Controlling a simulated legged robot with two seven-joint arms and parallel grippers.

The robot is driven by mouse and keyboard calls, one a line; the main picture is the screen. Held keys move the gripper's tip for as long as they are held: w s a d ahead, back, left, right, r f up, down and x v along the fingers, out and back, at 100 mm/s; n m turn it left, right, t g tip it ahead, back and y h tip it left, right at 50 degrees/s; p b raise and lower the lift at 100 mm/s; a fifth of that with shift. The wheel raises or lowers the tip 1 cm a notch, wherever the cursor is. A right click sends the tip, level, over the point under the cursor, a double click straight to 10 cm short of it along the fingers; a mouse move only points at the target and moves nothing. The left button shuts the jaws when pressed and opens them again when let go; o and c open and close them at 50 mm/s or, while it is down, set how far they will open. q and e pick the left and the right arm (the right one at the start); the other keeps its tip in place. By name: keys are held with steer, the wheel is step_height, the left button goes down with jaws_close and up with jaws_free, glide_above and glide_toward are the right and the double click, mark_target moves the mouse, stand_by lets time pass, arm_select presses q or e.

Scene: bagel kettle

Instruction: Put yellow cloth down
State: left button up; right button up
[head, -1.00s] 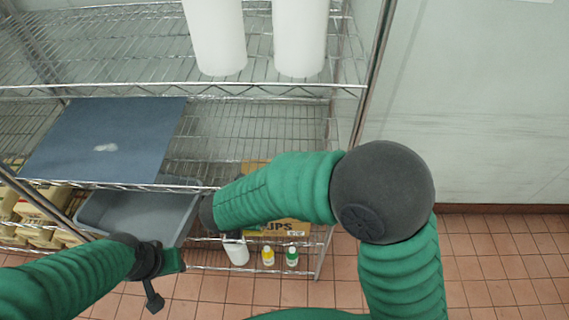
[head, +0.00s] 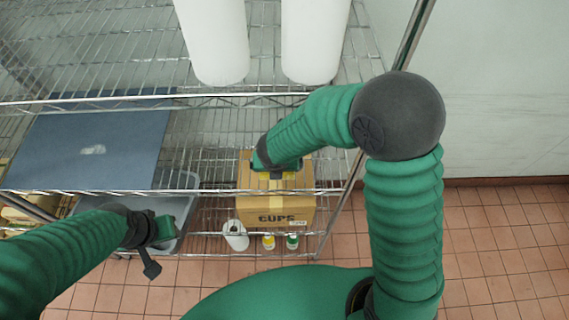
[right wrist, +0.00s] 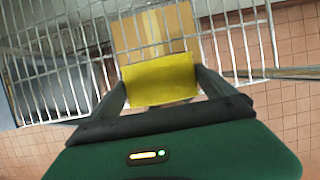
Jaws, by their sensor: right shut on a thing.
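The yellow cloth (right wrist: 160,80) is between the two dark fingers of my right gripper (right wrist: 162,90) in the right wrist view. The gripper is shut on it. In the head view only a small strip of the cloth (head: 276,175) shows under my right gripper (head: 279,170), over the middle wire shelf (head: 215,165) and in front of the cardboard box. I cannot tell whether the cloth touches the wires. My left gripper (head: 158,240) is at the lower left, near the grey tub; its finger opening is not clear.
A cardboard cups box (head: 275,205), a white roll (head: 235,236) and two small bottles (head: 268,241) stand low on the rack. A blue-grey board (head: 85,150) lies at left above a grey tub (head: 185,205). Two white cylinders (head: 214,45) stand on the upper shelf.

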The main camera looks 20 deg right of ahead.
steer(key=d, duration=0.1)
steer(key=w, duration=0.1)
steer(key=d, duration=0.1)
steer(key=shift+w+d+f, duration=0.25)
steer(key=shift+w+d, duration=0.05)
steer(key=shift+d, duration=0.05)
steer(key=f, duration=0.1)
steer(key=d+f+b, duration=0.1)
steer(key=f, duration=0.1)
steer(key=shift+d+f, duration=0.1)
steer(key=shift+f, duration=0.15)
steer(key=shift+s+d+f, duration=0.1)
steer(key=shift+d+f, duration=0.05)
steer(key=shift+a+f+b, duration=0.1)
steer(key=shift+a+b, duration=0.25)
steer(key=shift+a, duration=0.1)
steer(key=shift+s+a, duration=0.1)
steer(key=o, duration=1.1)
steer(key=shift+s, duration=0.1)
arm_select(q)
steer(key=shift+d+f, duration=0.4)
steer(key=shift+f, duration=0.3)
arm_select(e)
steer(key=shift+f, duration=0.1)
